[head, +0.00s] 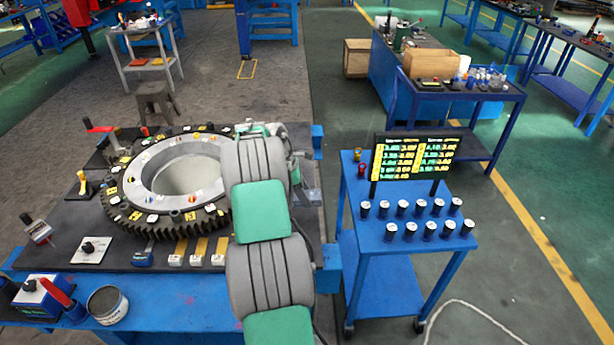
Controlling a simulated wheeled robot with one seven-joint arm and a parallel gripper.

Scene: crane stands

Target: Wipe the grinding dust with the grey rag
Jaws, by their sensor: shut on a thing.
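My arm reaches up over the right part of the workbench, and its links hide my gripper and whatever is in it. A small grey patch (311,196) shows just right of the arm at the bench's right edge. I cannot tell whether it is the grey rag, dust or a part of the bench. I cannot make out any grinding dust for sure; the dark bench top (120,252) behind and below the arm is partly hidden.
A large toothed ring (148,226) with yellow tags fills the bench left of my arm. Several small blocks (197,258), a tin (107,304) and a red-handled tool (57,292) are in front. A blue cart (372,265) with several small cylinders and a display board (415,157) stands right.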

